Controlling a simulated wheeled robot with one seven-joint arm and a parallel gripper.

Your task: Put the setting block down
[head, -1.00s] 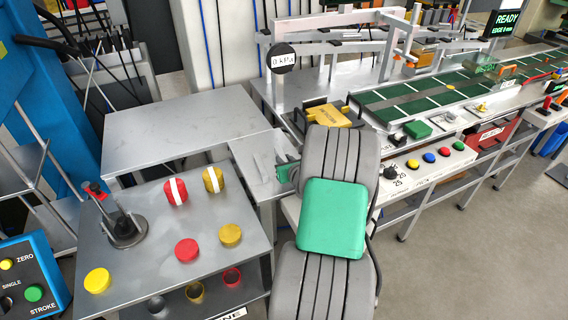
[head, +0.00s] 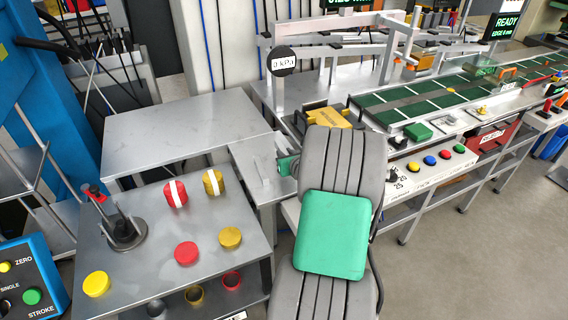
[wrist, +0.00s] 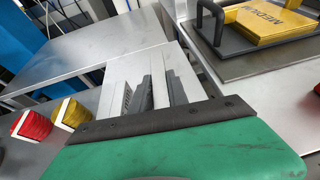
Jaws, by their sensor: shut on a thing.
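My gripper (wrist: 160,92) points away from the wrist camera, its dark grey fingers close together. A pale grey metal piece (wrist: 158,80), seemingly the setting block, sits between them. It lies over or on the small grey metal shelf, of almost the same colour, so I cannot tell whether it touches. My green wrist cover hides the near part of the fingers. In the head view, my gripper (head: 270,168) is at the left of my arm, over the small shelf (head: 243,152); the block is hard to make out there.
A bare grey table (head: 185,130) adjoins the shelf. A lower table (head: 150,265) holds red and yellow round pieces and a dark stand (head: 122,230). A yellow plate marked MEDIUM (wrist: 268,20) with dark handles lies right. A green conveyor (head: 450,95) runs behind my arm.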

